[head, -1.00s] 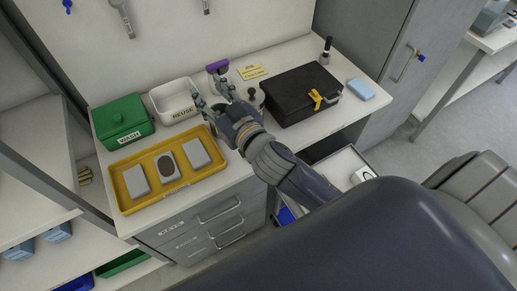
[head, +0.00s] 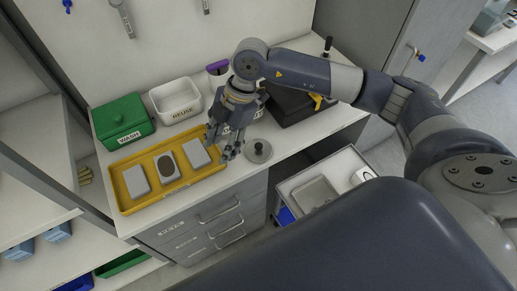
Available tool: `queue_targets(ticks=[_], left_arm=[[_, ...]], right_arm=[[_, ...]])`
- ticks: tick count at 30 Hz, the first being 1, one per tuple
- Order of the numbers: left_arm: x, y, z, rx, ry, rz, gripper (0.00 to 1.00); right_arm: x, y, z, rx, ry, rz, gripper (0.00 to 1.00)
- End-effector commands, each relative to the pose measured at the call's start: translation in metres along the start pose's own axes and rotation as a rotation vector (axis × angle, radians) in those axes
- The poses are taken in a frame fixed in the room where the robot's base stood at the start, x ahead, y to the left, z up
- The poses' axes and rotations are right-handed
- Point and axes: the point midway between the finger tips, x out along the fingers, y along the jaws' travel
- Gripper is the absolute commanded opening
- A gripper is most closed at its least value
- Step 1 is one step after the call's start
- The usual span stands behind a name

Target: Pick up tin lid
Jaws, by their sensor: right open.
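A round grey metal lid with a small knob (head: 258,152) lies on the counter near its front edge, right of the yellow tray; I take it to be the tin lid. My right gripper (head: 228,153) points down just left of the lid, near the tray's right end. Its fingers are open and I see nothing between them. A small gap shows between the fingers and the lid; their height above the counter is hard to judge. My left gripper is not in view.
The yellow tray (head: 128,206) holds three grey blocks, the middle one with a dark oval. The green WASH box (head: 122,117) and white REUSE bin (head: 175,98) stand behind. A black case (head: 290,108) is partly hidden by my arm.

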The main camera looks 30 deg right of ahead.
Motion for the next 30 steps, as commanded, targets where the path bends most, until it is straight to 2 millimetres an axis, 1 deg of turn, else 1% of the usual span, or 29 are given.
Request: queue_targets(ticks=[1,3,6,7,9,11,18,23,26,29,30], left_arm=[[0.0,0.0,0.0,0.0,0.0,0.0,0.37],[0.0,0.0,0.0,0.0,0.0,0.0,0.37],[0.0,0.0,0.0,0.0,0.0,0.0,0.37],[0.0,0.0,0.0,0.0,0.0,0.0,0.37],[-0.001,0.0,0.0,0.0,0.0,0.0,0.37],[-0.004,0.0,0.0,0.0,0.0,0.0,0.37],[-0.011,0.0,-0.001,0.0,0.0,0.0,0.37],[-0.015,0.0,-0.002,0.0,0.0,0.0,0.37],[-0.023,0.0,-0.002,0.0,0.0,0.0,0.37],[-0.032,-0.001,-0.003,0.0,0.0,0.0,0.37],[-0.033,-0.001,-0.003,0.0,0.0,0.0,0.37]], right_arm=[[-0.012,0.002,0.03,0.058,-0.111,-0.009,0.42],[-0.026,0.0,0.061,0.132,-0.234,-0.019,0.42],[-0.042,-0.002,0.09,0.21,-0.349,-0.023,0.42],[-0.045,-0.003,0.096,0.226,-0.37,-0.024,0.42],[-0.046,-0.004,0.103,0.245,-0.398,-0.025,0.42],[-0.041,-0.006,0.108,0.252,-0.405,-0.028,0.42],[-0.007,-0.009,0.121,0.251,-0.403,-0.028,0.42],[0.004,-0.01,0.125,0.248,-0.402,-0.027,0.42],[0.013,-0.013,0.129,0.249,-0.402,-0.03,0.42],[0.026,-0.015,0.135,0.249,-0.401,-0.03,0.42],[0.033,-0.015,0.138,0.249,-0.4,-0.028,0.42]])
